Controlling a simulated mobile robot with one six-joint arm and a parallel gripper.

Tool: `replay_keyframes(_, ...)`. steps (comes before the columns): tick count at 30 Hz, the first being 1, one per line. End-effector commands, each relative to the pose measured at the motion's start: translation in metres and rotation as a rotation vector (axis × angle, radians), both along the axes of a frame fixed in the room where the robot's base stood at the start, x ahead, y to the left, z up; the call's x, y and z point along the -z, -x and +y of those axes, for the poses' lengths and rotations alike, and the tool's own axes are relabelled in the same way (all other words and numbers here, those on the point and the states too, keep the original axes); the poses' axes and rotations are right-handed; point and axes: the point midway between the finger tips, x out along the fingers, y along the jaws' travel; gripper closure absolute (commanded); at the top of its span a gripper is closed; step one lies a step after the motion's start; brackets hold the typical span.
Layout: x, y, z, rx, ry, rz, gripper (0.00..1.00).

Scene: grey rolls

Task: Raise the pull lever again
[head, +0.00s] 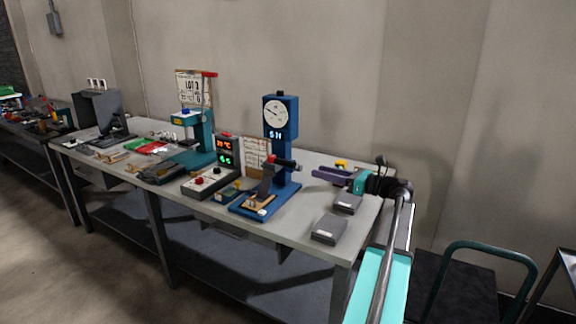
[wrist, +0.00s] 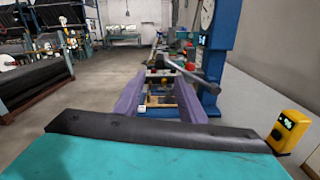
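The blue test stand (head: 282,142) has a round dial and a small display, and stands toward the right end of the bench. Its pull lever (head: 287,164), dark with a red part near the post, sticks out to the right and looks roughly level. In the wrist view the lever (wrist: 192,74) is a grey bar with a dark end, crossing ahead of and over my right finger. My gripper (head: 328,175) has purple fingers pointing at the stand from the right. The fingers (wrist: 157,80) are apart with nothing visibly held between them. Contact with the lever cannot be told.
Grey blocks (head: 329,229) lie on the bench (head: 295,232) in front of my arm. A yellow device (wrist: 288,130) is close at right in the wrist view. Left of the stand are a red-and-green display box (head: 224,151) and a teal press (head: 203,139).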

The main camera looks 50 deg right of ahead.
Motion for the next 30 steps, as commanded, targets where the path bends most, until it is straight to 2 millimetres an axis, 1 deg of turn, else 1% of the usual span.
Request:
replay_keyframes(8, 0.001, -0.001, 0.001, -0.001, 0.002, 0.0, 0.63)
replay_keyframes(14, 0.001, -0.01, 0.003, -0.002, 0.002, 0.001, 0.63)
replay_keyframes(20, 0.0, -0.03, 0.008, -0.003, 0.002, 0.001, 0.63)
replay_keyframes(30, 0.0, -0.077, 0.02, -0.003, 0.003, 0.001, 0.63)
